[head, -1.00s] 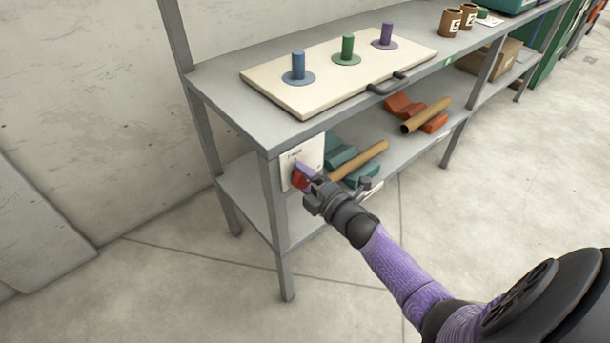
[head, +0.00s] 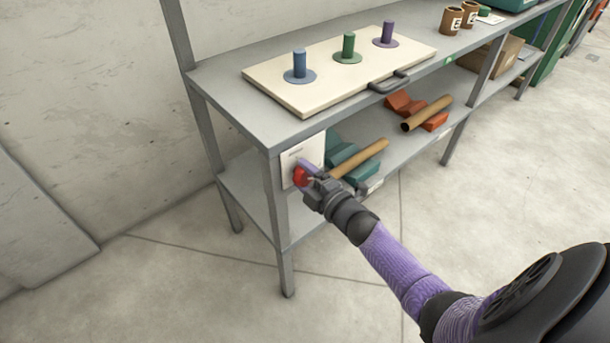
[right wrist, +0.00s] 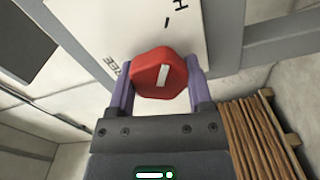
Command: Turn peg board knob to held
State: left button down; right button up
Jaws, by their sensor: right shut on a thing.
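The red knob (right wrist: 157,75) with a white bar mark sits on a white plate (right wrist: 100,30) with dark lettering, partly out of view. In the head view the knob (head: 299,177) is on the plate (head: 305,152) at the shelf's front left leg. My right gripper (right wrist: 158,85) is shut on the knob, one purple finger on each side. It also shows in the head view (head: 307,174), hiding part of the knob. The peg board (head: 330,85) lies on the shelf top with blue, green and purple pegs and a dark handle. My left gripper is not in view.
The lower shelf holds teal (head: 346,155) and orange (head: 432,122) cradles with brown tubes near my right gripper. Brown cups (head: 450,20) stand on the top at the back right. The floor in front of the shelf is clear.

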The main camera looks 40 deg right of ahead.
jog(key=o, duration=1.3)
jog(key=shift+c, duration=0.2)
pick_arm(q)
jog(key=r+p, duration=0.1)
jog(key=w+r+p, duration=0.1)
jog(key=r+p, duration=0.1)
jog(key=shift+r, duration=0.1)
pick_arm(e)
jog(key=s, duration=1)
jog(key=shift+d, duration=0.4)
